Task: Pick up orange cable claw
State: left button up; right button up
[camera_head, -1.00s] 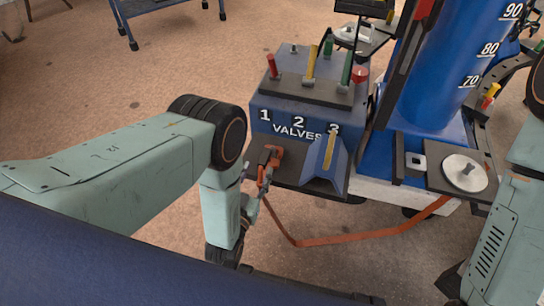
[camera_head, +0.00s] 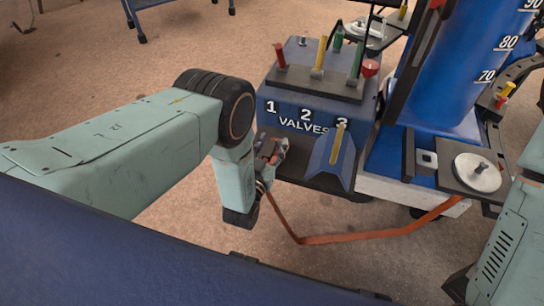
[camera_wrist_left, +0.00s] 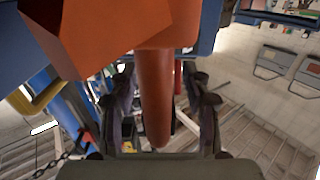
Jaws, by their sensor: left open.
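The orange cable claw (camera_head: 266,148) is at the front left of the blue valve box, partly hidden by my left gripper (camera_head: 274,152). An orange cable (camera_head: 345,239) hangs near it, sags toward the floor and runs right. In the left wrist view the claw's orange rounded shaft (camera_wrist_left: 156,95) reaches down between the two dark fingers of my left gripper (camera_wrist_left: 163,85). The fingers are open, one on each side, with visible gaps. Whether either finger touches it I cannot tell. My right gripper is out of view.
The blue valve box (camera_head: 298,109) carries red, yellow and green levers. A blue wedge with a yellow bar (camera_head: 338,155) stands just right of the claw. A blue cylinder (camera_head: 460,70) and a plate with a white disc (camera_head: 477,172) are farther right. Open floor lies left.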

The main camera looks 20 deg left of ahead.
pick_arm(q)
jog(key=shift+c, duration=0.4)
grip_shut()
jog(key=shift+w+r, duration=0.1)
